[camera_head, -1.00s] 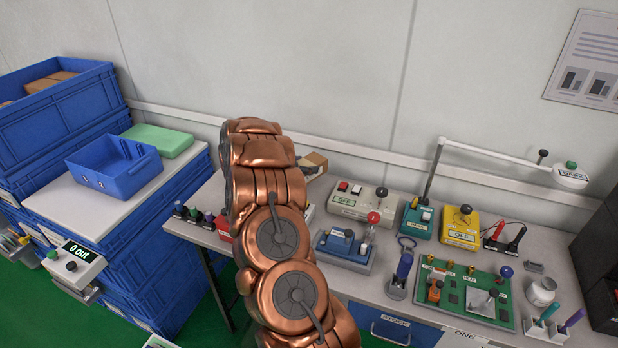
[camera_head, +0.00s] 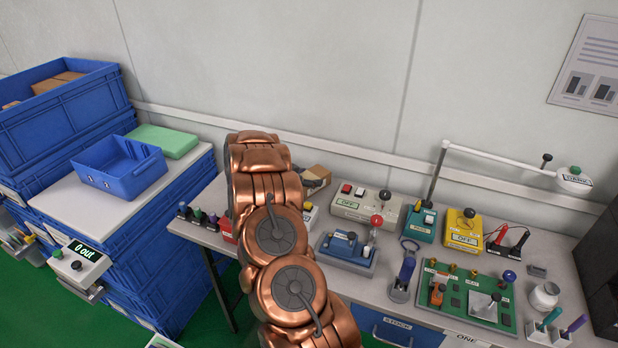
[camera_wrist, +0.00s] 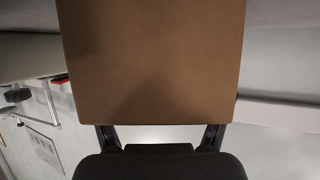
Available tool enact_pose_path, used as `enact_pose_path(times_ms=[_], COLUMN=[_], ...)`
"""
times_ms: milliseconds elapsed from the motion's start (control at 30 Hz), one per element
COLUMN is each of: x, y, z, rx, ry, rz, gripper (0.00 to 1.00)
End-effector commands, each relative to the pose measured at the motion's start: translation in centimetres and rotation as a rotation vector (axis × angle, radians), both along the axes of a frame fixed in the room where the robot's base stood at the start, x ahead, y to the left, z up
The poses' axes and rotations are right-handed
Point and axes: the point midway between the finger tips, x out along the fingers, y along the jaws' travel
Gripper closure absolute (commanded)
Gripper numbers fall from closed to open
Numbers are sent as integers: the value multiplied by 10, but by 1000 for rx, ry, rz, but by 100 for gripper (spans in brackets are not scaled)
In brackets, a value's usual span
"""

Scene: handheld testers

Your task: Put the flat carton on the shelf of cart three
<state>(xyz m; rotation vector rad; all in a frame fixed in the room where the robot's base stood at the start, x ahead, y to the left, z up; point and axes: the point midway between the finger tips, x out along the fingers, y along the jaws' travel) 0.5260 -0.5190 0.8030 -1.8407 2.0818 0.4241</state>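The flat carton (camera_wrist: 155,65) is a plain brown face filling the upper middle of the wrist view, close to the camera. My gripper (camera_wrist: 160,134) shows below it, its two black fingers spread and running up behind the carton's lower edge. The fingertips are hidden by the carton; it appears held between them. No cart marked three can be made out in either view.
A grey workbench (camera_head: 368,283) carries several testers, a green board (camera_head: 463,302) and a lamp (camera_head: 572,181). A small cardboard box (camera_head: 317,173) is partly behind my arm. At left, a blue tub (camera_head: 122,172) and green slab (camera_head: 165,140) lie on a white top beside stacked blue crates.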

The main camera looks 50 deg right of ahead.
Motion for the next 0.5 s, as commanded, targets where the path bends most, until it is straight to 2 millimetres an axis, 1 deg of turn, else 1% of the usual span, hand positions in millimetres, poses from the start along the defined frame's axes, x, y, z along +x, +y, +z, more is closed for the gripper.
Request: enact_pose_path(times_ms=[33, 133, 167, 500], x=[0, 0, 0, 0], y=[0, 0, 0, 0], z=[0, 0, 0, 1], rx=[0, 0, 0, 0], ry=[0, 0, 0, 0], rz=[0, 0, 0, 0], gripper=[14, 4, 3, 3])
